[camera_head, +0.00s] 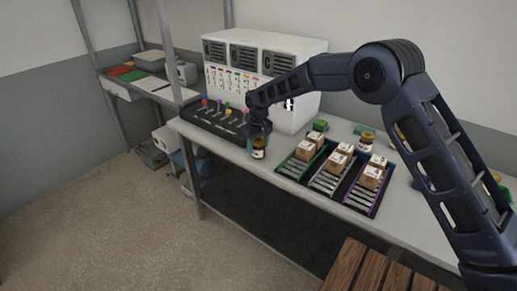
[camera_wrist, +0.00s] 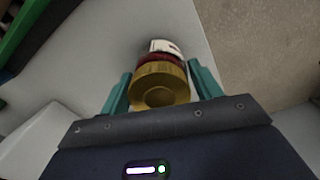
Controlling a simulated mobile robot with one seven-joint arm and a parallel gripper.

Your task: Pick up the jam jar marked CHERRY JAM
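A jar with a gold lid, dark red contents and a white label stands near the front edge of the counter in the head view (camera_head: 258,153). Its label is too small to read. My gripper (camera_head: 259,134) points down over this jar. In the wrist view the jar's gold lid (camera_wrist: 158,87) lies between the two teal fingers of my gripper (camera_wrist: 160,68), very close to both. I cannot tell whether the fingers press on it. Another jar (camera_head: 366,143) stands further back on the counter, partly hidden by boxes.
Right of the held-over jar is a rack (camera_head: 326,183) with green, grey and purple lanes carrying several cardboard boxes (camera_head: 338,162). Behind is a white machine (camera_head: 270,55) with a black tray (camera_head: 215,118) of coloured knobs. Bare counter (camera_head: 232,150) lies left of the jar.

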